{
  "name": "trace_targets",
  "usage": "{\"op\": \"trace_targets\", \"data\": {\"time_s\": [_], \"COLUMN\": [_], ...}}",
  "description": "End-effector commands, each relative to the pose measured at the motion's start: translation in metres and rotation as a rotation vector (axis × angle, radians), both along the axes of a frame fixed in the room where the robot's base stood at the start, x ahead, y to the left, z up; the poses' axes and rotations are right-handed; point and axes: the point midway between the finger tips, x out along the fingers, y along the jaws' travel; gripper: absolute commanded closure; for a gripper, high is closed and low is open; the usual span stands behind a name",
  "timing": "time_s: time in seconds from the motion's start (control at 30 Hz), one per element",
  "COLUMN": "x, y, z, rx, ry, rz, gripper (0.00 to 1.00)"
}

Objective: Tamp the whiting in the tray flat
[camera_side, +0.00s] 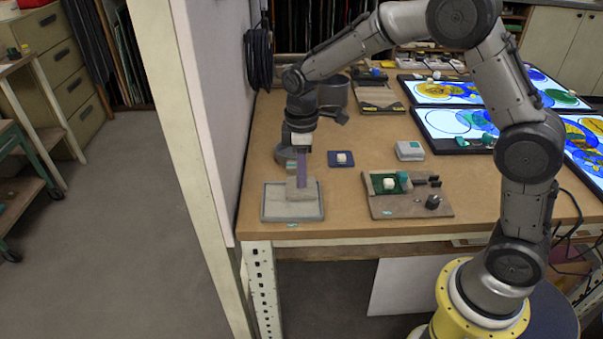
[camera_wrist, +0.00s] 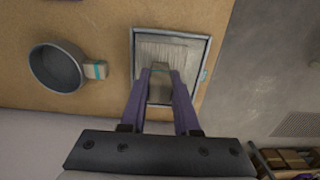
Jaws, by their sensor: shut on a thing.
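The tray (camera_side: 268,211) is a shallow grey square near the table's front left corner. Pale whiting (camera_side: 284,209) covers its floor. In the wrist view the tray (camera_wrist: 208,60) shows its rim, and the whiting (camera_wrist: 180,50) looks streaked and pale. My gripper (camera_side: 301,177) points down over the tray. Its purple fingers are shut on a grey-beige tamper block (camera_side: 303,193), which is low at the whiting; I cannot tell if it touches. The wrist view also shows my gripper (camera_wrist: 160,78) around the block (camera_wrist: 160,95). The block hides part of the whiting.
A round grey pan (camera_wrist: 57,67) with a teal-banded handle stands beside the tray. A blue pad (camera_side: 341,159) with a white block lies behind it. A brown board (camera_side: 410,206) with small parts lies to the right. Lit glass panels (camera_side: 450,128) fill the back right.

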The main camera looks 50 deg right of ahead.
Motion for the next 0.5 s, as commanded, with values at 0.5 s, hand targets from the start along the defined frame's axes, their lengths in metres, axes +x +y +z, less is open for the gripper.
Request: {"op": "trace_targets", "data": {"time_s": [0.5], "x": [0.000], "y": [0.000], "z": [-0.013], "rx": [0.000], "ry": [0.000], "rz": [0.000], "gripper": [1.00]}}
